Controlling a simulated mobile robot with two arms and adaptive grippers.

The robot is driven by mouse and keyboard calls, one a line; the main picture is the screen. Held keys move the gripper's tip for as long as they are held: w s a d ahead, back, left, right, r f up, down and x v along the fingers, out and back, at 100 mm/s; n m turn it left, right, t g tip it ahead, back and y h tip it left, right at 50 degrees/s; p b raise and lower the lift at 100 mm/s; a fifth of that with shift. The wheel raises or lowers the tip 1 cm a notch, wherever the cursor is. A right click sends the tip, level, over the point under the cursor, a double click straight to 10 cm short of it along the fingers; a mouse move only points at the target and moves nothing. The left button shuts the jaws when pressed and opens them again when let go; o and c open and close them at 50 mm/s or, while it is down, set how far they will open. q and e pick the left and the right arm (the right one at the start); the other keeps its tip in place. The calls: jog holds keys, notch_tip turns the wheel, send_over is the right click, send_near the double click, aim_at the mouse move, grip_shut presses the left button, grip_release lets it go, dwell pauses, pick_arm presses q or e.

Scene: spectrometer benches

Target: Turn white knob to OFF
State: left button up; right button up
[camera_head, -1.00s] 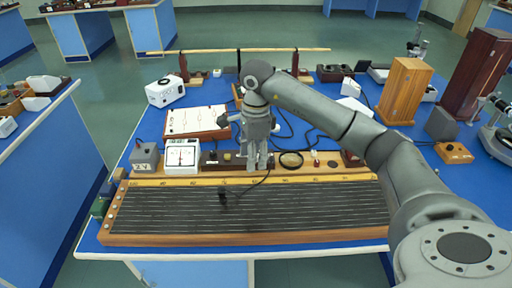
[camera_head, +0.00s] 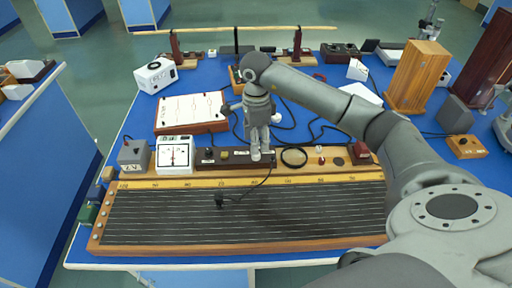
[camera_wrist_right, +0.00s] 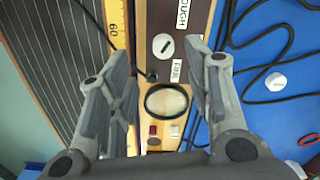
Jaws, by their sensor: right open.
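In the right wrist view, a white round knob (camera_wrist_right: 163,45) with a dark slot mark sits on a dark brown box labelled ROUGH and FINE. My right gripper (camera_wrist_right: 158,50) is open, with a finger on each side of that knob; I cannot tell whether either touches it. In the head view, the gripper (camera_head: 260,156) points down over the dark box (camera_head: 212,158) and hides the knob. Another white round piece (camera_wrist_right: 275,82) lies on the blue bench top; it also shows in the head view (camera_head: 276,118). I see no OFF label. My left gripper is out of view.
A white meter (camera_head: 174,153) and grey block (camera_head: 133,154) stand to the left. A black ring (camera_head: 294,157) is just right of the gripper. Dark cables (camera_head: 318,125) cross the bench behind.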

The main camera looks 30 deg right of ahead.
jog(key=f, duration=0.3)
jog(key=shift+w+d+f+p, duration=0.1)
jog(key=shift+w+f+p, duration=0.1)
jog(key=shift+f+p, duration=0.1)
notch_tip(320, 180, down, 2)
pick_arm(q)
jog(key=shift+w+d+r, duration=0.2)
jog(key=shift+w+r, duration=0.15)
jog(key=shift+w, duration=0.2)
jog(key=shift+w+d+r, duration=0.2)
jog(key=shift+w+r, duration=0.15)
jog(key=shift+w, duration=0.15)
pick_arm(e)
jog(key=shift+f, duration=0.1)
grip_shut()
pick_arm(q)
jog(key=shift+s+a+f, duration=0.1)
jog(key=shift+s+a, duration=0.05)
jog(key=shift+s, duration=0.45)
